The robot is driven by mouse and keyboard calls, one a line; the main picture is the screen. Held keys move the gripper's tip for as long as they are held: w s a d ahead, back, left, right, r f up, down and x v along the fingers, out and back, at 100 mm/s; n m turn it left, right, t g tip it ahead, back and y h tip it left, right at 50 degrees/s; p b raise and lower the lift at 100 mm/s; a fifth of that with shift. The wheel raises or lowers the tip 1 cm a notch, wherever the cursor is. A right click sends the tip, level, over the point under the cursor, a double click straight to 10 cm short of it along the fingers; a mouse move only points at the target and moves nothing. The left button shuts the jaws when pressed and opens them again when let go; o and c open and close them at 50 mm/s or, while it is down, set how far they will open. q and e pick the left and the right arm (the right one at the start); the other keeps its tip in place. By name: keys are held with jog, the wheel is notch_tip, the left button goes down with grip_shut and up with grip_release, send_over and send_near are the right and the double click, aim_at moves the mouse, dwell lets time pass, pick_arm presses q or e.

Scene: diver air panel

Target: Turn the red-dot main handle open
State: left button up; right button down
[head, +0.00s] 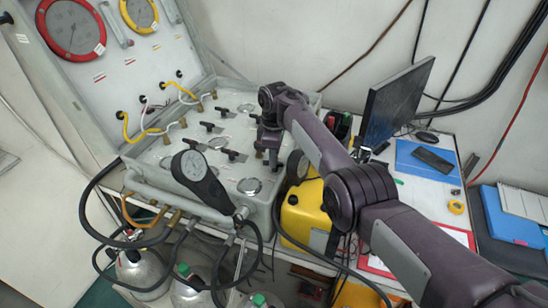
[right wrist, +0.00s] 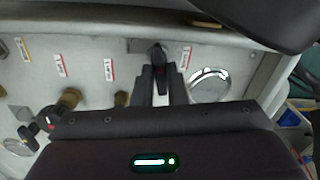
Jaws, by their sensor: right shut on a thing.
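The grey air panel (head: 215,125) lies in an open case and carries several black T-shaped handles. My right gripper (head: 268,152) reaches down onto the panel's right part. In the right wrist view its two fingers (right wrist: 160,85) are shut on a black handle (right wrist: 157,56), with a red-and-white label (right wrist: 185,58) just right of it. Another black handle (right wrist: 30,135) with a small red mark shows at lower left. My left gripper is not in view.
A yellow container (head: 305,215) is right of the case. A monitor (head: 393,103) stands behind my right arm. Brass fittings (right wrist: 68,100) stick up beside the held handle.

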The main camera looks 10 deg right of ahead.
jog(key=n+b, duration=0.1)
jog(key=n, duration=0.2)
jog(key=shift+n, duration=0.3)
jog(key=n+b, duration=0.1)
jog(key=n, duration=0.3)
jog(key=shift+s+n, duration=0.15)
jog(key=shift+n, duration=0.15)
jog(key=n, duration=0.3)
jog(key=shift+h+b, duration=0.3)
jog(key=shift+b, duration=0.1)
jog(key=shift+s+n, duration=0.15)
jog(key=shift+n, duration=1.55)
jog(key=c, duration=1.5)
grip_release()
jog(key=shift+o, duration=0.2)
jog(key=shift+a+r+b, duration=0.2)
jog(key=shift+r+b, duration=0.8)
jog(key=shift+r, duration=2.85)
